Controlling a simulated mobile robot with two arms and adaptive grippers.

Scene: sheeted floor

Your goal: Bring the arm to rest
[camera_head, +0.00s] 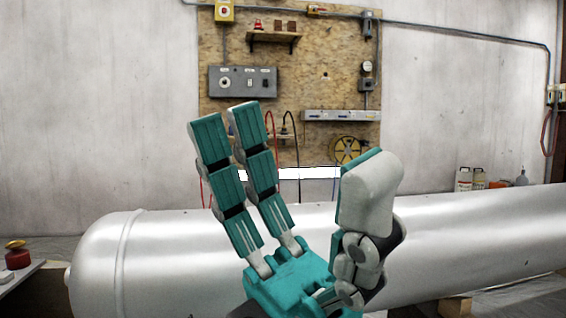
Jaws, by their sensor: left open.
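My left gripper (300,185) stands upright in the middle of the head view, with teal and grey fingers. Two long fingers are on the left and one thicker finger is on the right, spread well apart. It is open, with nothing between the fingers. It shows in front of a large silver tank (180,250) and hides part of it. Whether it touches the tank cannot be told, but no contact shows. My right gripper is not in view.
The tank lies on its side across the view. A wooden board (325,60) with a grey control box (243,81) hangs on the wall behind. A red button (17,258) is at the lower left. Bottles (464,179) stand at the right behind the tank. A wood block (455,307) is below it.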

